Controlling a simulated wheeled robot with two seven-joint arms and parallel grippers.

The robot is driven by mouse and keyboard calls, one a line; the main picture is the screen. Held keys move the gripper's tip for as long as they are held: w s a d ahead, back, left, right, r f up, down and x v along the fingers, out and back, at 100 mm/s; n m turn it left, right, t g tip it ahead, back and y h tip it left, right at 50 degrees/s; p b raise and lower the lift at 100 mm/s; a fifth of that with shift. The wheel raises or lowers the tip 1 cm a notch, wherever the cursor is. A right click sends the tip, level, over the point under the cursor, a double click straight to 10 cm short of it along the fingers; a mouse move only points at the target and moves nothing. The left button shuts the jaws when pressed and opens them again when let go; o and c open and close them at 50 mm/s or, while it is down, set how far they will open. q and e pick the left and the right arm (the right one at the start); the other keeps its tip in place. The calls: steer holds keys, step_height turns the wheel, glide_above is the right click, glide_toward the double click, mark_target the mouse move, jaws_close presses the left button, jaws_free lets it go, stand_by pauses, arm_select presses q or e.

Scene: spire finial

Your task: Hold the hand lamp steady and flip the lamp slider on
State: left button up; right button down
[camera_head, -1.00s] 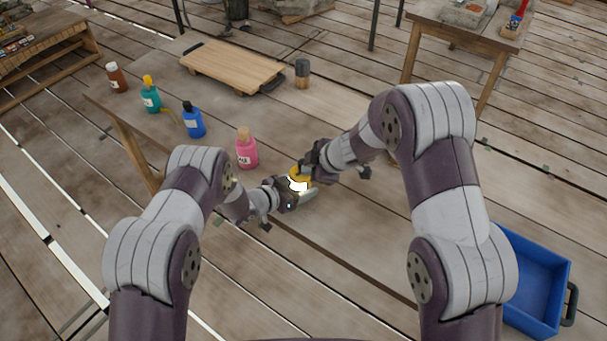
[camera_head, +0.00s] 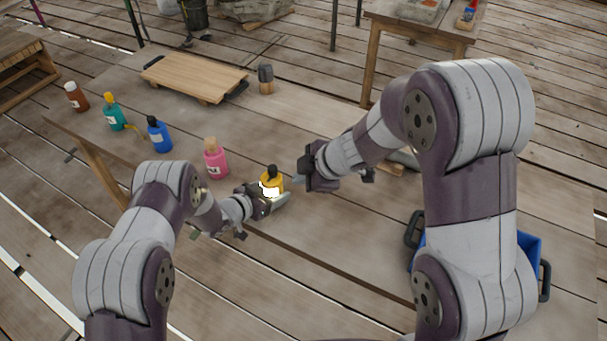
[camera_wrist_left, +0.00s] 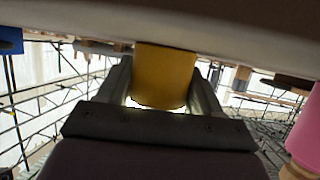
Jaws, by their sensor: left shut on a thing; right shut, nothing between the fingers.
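The hand lamp (camera_head: 272,180) is yellow with a dark top and a bright white glowing patch on its front. It stands upright at the table's near part. My left gripper (camera_head: 275,198) is shut on the hand lamp. In the left wrist view the yellow body of the lamp (camera_wrist_left: 165,75) sits between the two fingers. My right gripper (camera_head: 299,180) is shut and empty, just to the right of the lamp and apart from it. The lamp slider itself is too small to make out.
On the table (camera_head: 330,220) stand a pink bottle (camera_head: 216,160), a blue bottle (camera_head: 158,136), a teal bottle (camera_head: 114,115) and a brown bottle (camera_head: 76,98). A wooden board (camera_head: 195,77) and a dark-topped jar (camera_head: 265,80) are farther back. A blue crate (camera_head: 530,250) is at right.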

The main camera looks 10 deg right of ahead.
stand_by(0.4)
arm_select(q)
steer(key=o, duration=1.2)
